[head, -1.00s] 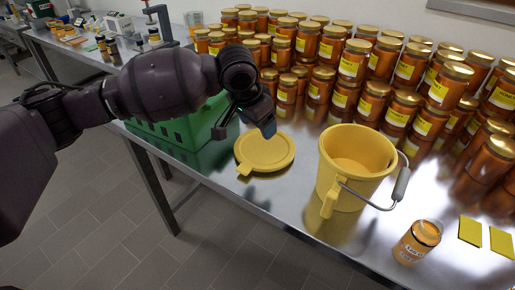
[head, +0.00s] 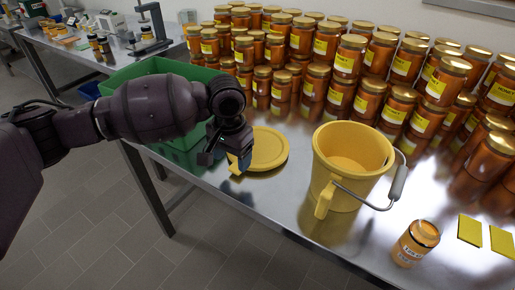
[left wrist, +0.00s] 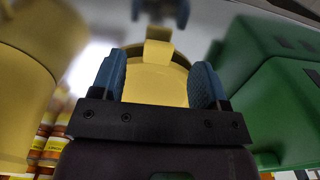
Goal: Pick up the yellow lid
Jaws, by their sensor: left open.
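The yellow lid (head: 268,146) is a round disc with a small tab on its near edge, lying flat on the steel table left of the yellow bucket (head: 350,170). My left gripper (head: 238,163) is at the lid's near-left edge, by the tab, pointing down. It hides part of that edge. In the left wrist view, the open blue fingers (left wrist: 158,82) stand either side of the lid (left wrist: 155,88) in the picture, with the tab (left wrist: 158,52) beyond them. I cannot tell whether they touch it.
A green crate (head: 150,70) stands left of the lid, behind my left arm. Many honey jars (head: 340,65) fill the table's back. The table front between lid and bucket is clear.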

